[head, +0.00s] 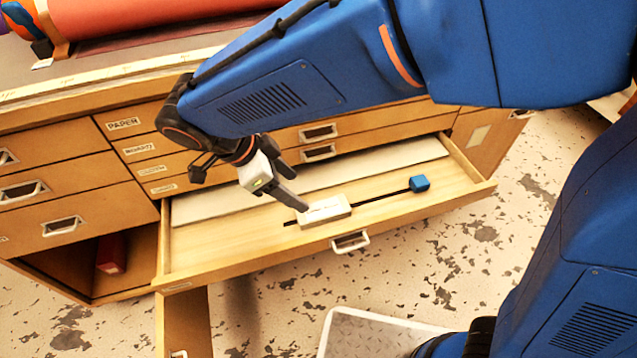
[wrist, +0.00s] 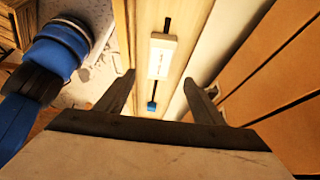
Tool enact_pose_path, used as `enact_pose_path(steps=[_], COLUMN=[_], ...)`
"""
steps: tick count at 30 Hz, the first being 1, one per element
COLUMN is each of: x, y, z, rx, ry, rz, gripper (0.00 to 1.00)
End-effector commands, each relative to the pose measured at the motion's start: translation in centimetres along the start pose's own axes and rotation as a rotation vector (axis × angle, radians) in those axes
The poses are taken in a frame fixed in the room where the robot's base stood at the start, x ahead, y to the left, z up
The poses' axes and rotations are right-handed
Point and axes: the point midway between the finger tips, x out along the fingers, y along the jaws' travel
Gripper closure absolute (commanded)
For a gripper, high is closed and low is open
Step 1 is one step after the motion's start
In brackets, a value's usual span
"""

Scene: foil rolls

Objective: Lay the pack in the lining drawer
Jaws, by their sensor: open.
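A small white pack (head: 323,211) with a faint dark line on top lies in the open drawer (head: 215,257), near its front wall. It also shows in the wrist view (wrist: 162,56), beyond and between my fingertips. A thin black strip (head: 380,197) passes at the pack and ends in a blue block (head: 420,183). My gripper (head: 300,190) is open, its fingers just above and left of the pack in the head view. I see nothing between the fingers. I cannot tell whether a finger touches the pack. The open drawer's own label is too small to read.
A pale flat sheet (head: 215,203) lies along the drawer's back. Closed drawers, one labelled PAPER (head: 124,124), line the wooden cabinet. A red object (head: 111,252) sits in a lower opening. A red roll (head: 150,17) lies on top.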

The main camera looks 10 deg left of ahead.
Motion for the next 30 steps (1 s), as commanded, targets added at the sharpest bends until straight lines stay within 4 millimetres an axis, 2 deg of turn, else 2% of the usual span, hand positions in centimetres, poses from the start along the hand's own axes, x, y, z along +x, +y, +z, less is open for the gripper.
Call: enact_pose_path(steps=[8, 11, 14, 20, 24, 30], x=[-0.1, 0.2, 0.8, 2.9, 4.3, 6.3], y=[0.0, -0.1, -0.2, 0.8, 2.2, 5.1], z=[-0.2, -1.4, -4.2, -11.8, -16.7, -22.7], rx=[-0.001, -0.016, -0.052, -0.173, -0.258, -0.374], ry=[-0.002, -0.015, -0.048, -0.148, -0.212, -0.286], rz=[0.001, 0.007, 0.019, 0.028, 0.009, -0.049], gripper=[0.38, 0.38, 0.38, 0.38, 0.38, 0.38])
